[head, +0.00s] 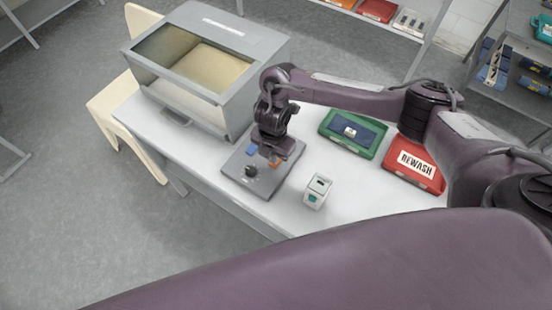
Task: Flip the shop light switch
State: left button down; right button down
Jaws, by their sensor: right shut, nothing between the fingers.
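My right gripper (272,154) is shut and empty. It hangs over the far right part of a flat grey control panel (240,176) on the table. A small blue part (252,151) and an orange part (275,164) show beside it; I cannot tell whether it touches either. A round black knob (251,171) stands on the panel. A small white box (318,190) with a dark spot on top and a teal mark on its front stands apart, right of the panel. It may be the light switch, but I cannot tell. My left gripper is not in view.
A grey cabinet with a window (205,70) stands at the table's back left. A green tray (370,150) with a dark blue item and a red REWASH tray (404,176) lie at right. The table (280,216) is clear around the white box.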

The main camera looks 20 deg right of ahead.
jog(key=shift+f+b, duration=0.75)
jog(key=shift+f, duration=0.2)
dwell(0.6)
jog(key=shift+r, duration=0.15)
notch_tip(320, 180, up, 7)
jog(key=p, duration=0.6)
jog(key=shift+p, duration=0.4)
